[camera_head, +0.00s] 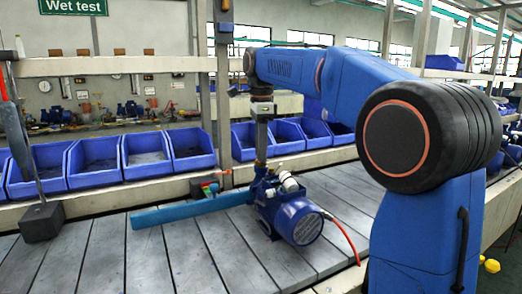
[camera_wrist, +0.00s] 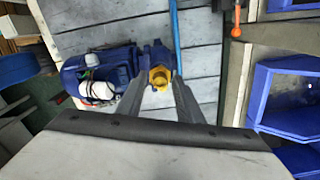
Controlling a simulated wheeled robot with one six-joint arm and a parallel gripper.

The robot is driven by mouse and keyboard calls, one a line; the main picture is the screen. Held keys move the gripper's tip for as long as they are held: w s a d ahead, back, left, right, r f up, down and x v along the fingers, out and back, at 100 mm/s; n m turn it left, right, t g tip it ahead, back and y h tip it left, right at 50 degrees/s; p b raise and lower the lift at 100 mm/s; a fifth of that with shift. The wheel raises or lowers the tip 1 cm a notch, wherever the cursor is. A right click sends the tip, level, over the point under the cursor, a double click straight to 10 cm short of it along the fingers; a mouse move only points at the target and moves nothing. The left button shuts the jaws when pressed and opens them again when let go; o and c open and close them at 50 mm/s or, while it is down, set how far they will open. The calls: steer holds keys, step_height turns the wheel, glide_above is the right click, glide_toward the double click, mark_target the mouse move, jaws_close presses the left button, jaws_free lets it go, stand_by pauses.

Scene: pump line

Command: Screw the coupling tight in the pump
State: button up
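The pump (camera_head: 300,215) is a blue unit with a rounded motor end and a red cable, lying on the slatted bench. It also shows in the wrist view (camera_wrist: 105,68), left of centre. The coupling (camera_wrist: 160,78) is a yellow brass ring with a dark opening, upright at the pump's port. In the head view the coupling (camera_head: 260,165) is a small brass spot below the fingers. My gripper (camera_wrist: 160,84) points down over the port, with one finger on each side of the coupling, and looks shut on it. How deep the coupling sits is hidden.
A blue bar (camera_head: 190,210) lies left of the pump on the bench (camera_head: 90,255). An orange-handled part (camera_head: 210,187) is by the back rail. Blue bins (camera_head: 145,155) line the rear, and a metal post (camera_head: 222,100) stands close behind my gripper.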

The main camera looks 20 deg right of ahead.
steer(key=shift+n, duration=1.8)
steer(key=shift+n, duration=1.7)
steer(key=shift+n, duration=1.7)
steer(key=shift+c, duration=0.2)
jaws_close()
